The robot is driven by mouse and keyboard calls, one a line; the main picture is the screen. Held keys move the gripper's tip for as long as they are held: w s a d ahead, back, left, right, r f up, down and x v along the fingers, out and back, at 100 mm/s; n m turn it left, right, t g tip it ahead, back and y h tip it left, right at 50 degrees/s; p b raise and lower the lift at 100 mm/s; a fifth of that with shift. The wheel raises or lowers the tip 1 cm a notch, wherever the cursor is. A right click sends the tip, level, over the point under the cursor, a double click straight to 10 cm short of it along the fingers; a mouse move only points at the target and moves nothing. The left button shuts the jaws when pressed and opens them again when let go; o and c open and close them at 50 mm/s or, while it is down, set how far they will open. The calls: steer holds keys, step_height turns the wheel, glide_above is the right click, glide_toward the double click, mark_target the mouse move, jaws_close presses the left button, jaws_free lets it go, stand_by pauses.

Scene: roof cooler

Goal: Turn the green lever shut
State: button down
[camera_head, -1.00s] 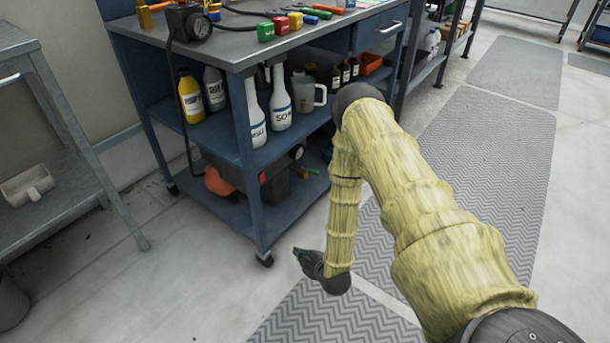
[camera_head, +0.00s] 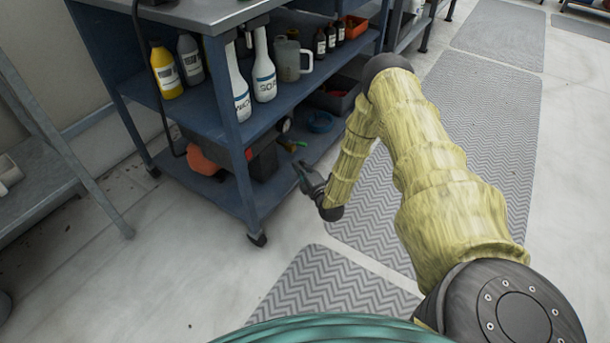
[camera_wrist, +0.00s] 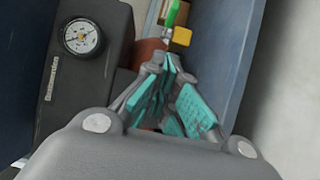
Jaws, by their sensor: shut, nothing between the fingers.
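In the wrist view the green lever (camera_wrist: 173,12) is at the top middle, beside a yellow part (camera_wrist: 181,37) and above a reddish-brown rounded part (camera_wrist: 150,52). My gripper (camera_head: 298,166) is just outside the shelf, near the lever. In the wrist view my gripper (camera_wrist: 172,64) has its teal-padded fingers together and empty, pointing towards the lever, with a gap between. The lever's far end is cut off there.
A dial gauge (camera_wrist: 82,37) sits on the dark machine at left. A blue workbench leg (camera_head: 232,170) stands left of my gripper. Bottles such as the yellow one (camera_head: 165,73) fill the shelf above. The floor mat (camera_head: 375,215) is clear.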

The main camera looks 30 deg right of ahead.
mark_target(297, 144)
steer(key=w, duration=0.1)
steer(key=w+b, duration=0.1)
steer(key=w, duration=0.1)
steer(key=w+b, duration=0.1)
steer(key=shift+w+d+f, duration=0.15)
steer(key=shift+w+d, duration=0.05)
steer(key=shift+d, duration=0.1)
steer(key=shift+w+d+b, duration=0.25)
steer(key=shift+d+b, duration=0.05)
steer(key=shift+d, duration=0.2)
steer(key=shift+w+d+b, duration=0.25)
steer(key=shift+d, duration=0.2)
steer(key=shift+w+d+b, duration=0.4)
steer(key=shift+w+d, duration=0.2)
